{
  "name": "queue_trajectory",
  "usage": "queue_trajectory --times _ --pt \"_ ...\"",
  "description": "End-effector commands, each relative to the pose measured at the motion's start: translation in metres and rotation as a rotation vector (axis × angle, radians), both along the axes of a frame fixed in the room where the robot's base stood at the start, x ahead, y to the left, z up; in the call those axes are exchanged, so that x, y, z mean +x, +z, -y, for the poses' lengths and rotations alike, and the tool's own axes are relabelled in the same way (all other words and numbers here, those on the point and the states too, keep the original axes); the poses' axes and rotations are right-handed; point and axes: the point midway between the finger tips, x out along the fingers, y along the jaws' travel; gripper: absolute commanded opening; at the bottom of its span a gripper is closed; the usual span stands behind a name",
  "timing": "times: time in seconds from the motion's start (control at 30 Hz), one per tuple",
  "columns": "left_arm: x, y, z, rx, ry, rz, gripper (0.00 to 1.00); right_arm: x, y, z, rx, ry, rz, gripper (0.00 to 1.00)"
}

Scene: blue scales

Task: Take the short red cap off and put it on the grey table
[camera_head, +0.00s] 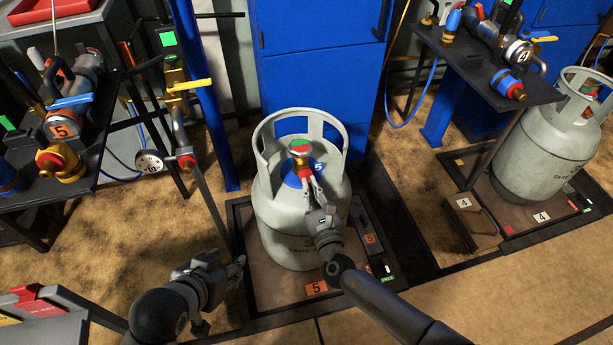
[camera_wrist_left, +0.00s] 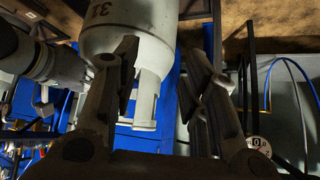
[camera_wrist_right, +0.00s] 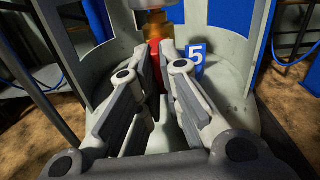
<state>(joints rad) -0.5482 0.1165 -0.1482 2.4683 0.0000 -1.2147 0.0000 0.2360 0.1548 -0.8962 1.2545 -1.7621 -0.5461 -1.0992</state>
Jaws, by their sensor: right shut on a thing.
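A pale grey gas cylinder (camera_head: 290,222) stands upright on a scale in the middle of the head view. The short red cap (camera_wrist_right: 154,62) shows at the valve below a brass part in the right wrist view. My right gripper (camera_head: 311,184) reaches into the collar and is shut on the red cap, with its fingertips on either side (camera_wrist_right: 166,64). The fingers partly hide the cap. My left gripper (camera_head: 228,288) is open and empty, low in front of the cylinder's left side.
A grey surface (camera_head: 62,331) with red pieces is at the bottom left. Dark stands with valves and hoses (camera_head: 75,110) are at the left; another stand (camera_head: 510,88) is at the upper right. A second cylinder (camera_head: 540,150) stands at the right. A blue cabinet (camera_head: 318,55) is behind.

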Motion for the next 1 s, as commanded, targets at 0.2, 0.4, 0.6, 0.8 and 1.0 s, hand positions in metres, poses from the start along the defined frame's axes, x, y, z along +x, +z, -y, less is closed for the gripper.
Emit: queue_trajectory --times 0.2,0.4,0.6,0.8,1.0 --pt "-0.008 -0.003 -0.004 0.012 0.004 -0.045 0.40 0.000 0.000 0.000 -0.039 0.000 0.010 0.00" --pt "-0.016 -0.007 -0.007 0.022 0.008 -0.087 0.40 0.000 -0.001 0.000 -0.074 0.000 0.022 0.00" --pt "-0.024 -0.010 -0.011 0.032 0.013 -0.130 0.40 0.000 -0.001 0.000 -0.109 0.000 0.033 0.00" --pt "-0.034 -0.015 -0.014 0.041 0.017 -0.174 0.40 0.000 0.000 0.000 -0.138 0.000 0.044 0.00" --pt "-0.038 -0.017 -0.015 0.044 0.018 -0.191 0.40 0.000 -0.001 0.000 -0.146 0.000 0.046 0.00"
